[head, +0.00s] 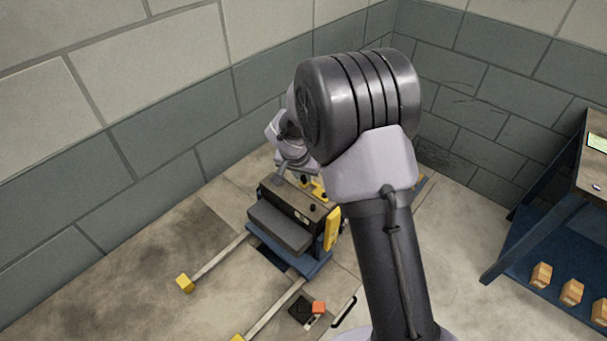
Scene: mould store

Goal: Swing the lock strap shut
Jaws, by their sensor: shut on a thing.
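The mould (300,203) is a dark block with a grey front part, sitting on a blue base on the floor. A yellow piece (316,189) at its top back edge looks like the lock strap; its angle is hard to tell. A second yellow plate (332,229) stands upright at the mould's right side. My gripper (293,177) is over the back of the mould's top, beside the yellow piece. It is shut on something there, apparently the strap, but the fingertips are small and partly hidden. My arm covers the area right of the mould.
Two pale bars with yellow ends (185,283) reach forward over the floor. A dark item with an orange block (318,307) lies in front. A blue bench (540,225) with several small boxes on its shelf is at right. Block walls stand close behind.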

